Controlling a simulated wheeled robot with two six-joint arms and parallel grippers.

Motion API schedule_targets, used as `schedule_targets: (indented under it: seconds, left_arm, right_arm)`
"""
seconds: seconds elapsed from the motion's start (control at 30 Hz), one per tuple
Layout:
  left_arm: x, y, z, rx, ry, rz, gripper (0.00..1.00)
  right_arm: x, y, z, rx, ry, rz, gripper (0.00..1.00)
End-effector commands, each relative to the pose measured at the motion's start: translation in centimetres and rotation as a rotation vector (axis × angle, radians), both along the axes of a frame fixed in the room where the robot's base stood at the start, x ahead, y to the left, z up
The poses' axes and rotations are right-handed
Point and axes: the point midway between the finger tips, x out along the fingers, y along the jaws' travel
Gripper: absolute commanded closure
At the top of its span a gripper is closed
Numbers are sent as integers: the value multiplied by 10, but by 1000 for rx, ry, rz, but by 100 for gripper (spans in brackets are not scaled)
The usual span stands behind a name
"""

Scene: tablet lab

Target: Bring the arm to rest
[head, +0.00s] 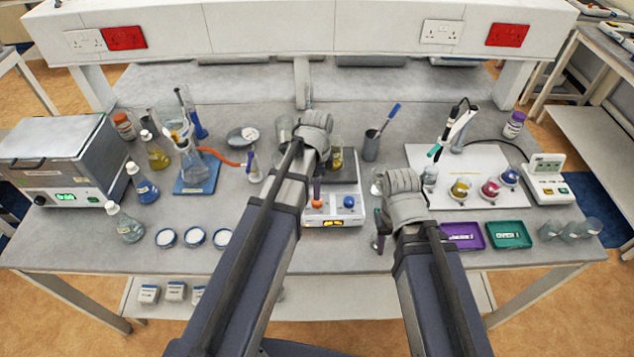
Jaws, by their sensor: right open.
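My two arms reach over the bench from the bottom of the head view. My right gripper (380,237) is open and hangs down near the front edge of the bench, just right of the balance. I see nothing held in it.
Left are a grey water bath (62,150), flasks and several white-filled dishes (194,237). Right are a white board (470,165) with coloured beakers, a purple tray (461,237), a green tray (508,235) and a meter (547,180).

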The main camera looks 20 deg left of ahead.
Motion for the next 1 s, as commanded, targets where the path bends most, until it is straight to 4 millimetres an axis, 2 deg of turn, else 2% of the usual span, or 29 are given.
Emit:
schedule_targets:
  seconds: [0.07, 0.63, 0.77, 1.0]
  left_arm:
    - [0, 0, 5, 0, 0, 0, 29]
    - [-5, -4, 0, 1, 2, 21, 29]
    - [-27, -25, -16, 8, 12, 150, 29]
    - [-92, -75, -52, 44, 22, 570, 29]
  right_arm:
    - [0, 0, 5, 0, 0, -1, 50]
    - [0, 0, 0, 0, 0, -1, 50]
    - [0, 0, -16, 0, 0, 0, 50]
    - [0, 0, -53, -1, 0, 4, 50]
